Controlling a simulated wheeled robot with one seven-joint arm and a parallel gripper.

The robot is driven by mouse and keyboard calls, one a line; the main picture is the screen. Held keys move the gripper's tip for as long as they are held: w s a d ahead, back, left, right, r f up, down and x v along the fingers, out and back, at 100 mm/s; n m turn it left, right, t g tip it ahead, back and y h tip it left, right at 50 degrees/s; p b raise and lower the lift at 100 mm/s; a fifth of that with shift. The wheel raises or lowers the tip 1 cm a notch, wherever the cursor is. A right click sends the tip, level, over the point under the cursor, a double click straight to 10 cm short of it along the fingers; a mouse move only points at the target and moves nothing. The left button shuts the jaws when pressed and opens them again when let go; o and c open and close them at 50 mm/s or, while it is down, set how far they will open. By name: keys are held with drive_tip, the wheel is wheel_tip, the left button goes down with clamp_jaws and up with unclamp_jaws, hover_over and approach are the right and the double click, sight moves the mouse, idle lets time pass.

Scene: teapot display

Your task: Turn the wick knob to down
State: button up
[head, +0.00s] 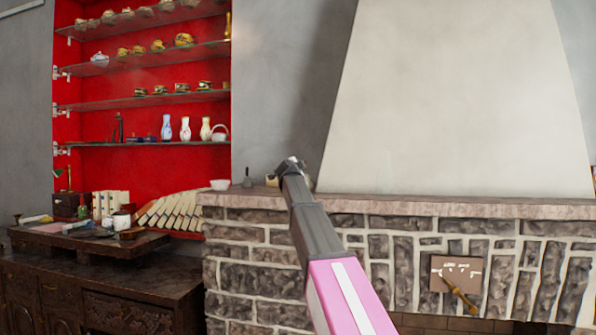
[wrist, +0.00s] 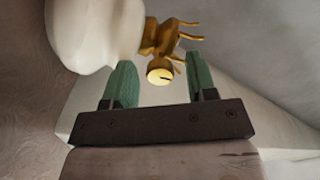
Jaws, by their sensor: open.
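In the wrist view, a round brass wick knob (wrist: 160,76) with a dark slot on its face points toward me. It sits on a brass burner (wrist: 165,40) with several prongs, joined to a rounded white lamp body (wrist: 92,32) at upper left. My gripper (wrist: 158,60) is open, with one green finger on each side of the knob in the picture. Gaps show between the knob and both fingers. I cannot tell whether the knob is between the fingertips or just beyond them. In the head view, my gripper (head: 288,166) is above the mantel's left part; its fingers are not clear there.
The mantel shelf (head: 450,208) runs along the stone fireplace, its right part clear. A white bowl (head: 220,184) and a small dark bottle (head: 248,178) stand left of my arm. Red-backed shelves (head: 150,100) hold teapots and vases. A dark cabinet (head: 100,285) stands at lower left.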

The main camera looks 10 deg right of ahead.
drive_tip(key=v, duration=1)
drive_tip(key=shift+s+a, duration=0.15)
drive_tip(key=shift+s, duration=0.2)
